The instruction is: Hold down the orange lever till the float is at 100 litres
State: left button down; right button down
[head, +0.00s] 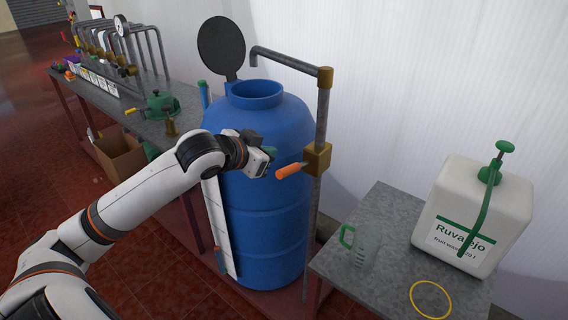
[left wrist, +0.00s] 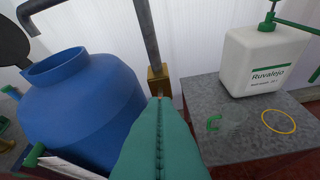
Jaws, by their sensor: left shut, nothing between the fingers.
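The orange lever (head: 291,170) sticks out to the left from the brass valve (head: 318,158) on the grey standpipe. The lever looks about level, tipped slightly down at its free end. My left gripper (head: 270,153) is shut and empty, just above and left of the lever's free end; I cannot tell whether they touch. In the left wrist view its green fingers (left wrist: 160,140) are closed together below the brass valve (left wrist: 158,80) and hide the lever. The blue barrel (head: 265,215) stands behind, with a white strip (head: 216,222) down its left side. Its markings and the float's level are unreadable. My right gripper is not seen.
The pipe's spout (head: 280,62) hangs over the barrel's open mouth; no water shows. A right-hand table (head: 375,215) holds a white canister (head: 470,220), a green-handled jug (head: 358,245) and a yellow ring (head: 430,300). A cluttered bench (head: 125,105) stands left.

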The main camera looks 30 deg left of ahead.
pick_arm(q)
jog(key=p, duration=0.3)
send_over(283, 171)
jog(key=w, duration=0.1)
notch_tip(283, 171, down, 4)
jog(key=f, duration=0.1)
jog(key=shift+s+d+f, duration=0.1)
jog(key=shift+s+f, duration=0.05)
jog(key=shift+f, duration=0.3)
jog(key=shift+s+d+f, duration=0.1)
jog(key=shift+s+f, duration=0.05)
jog(key=shift+f, duration=0.3)
jog(key=shift+s+a+f, duration=0.2)
jog(key=shift+f, duration=0.45)
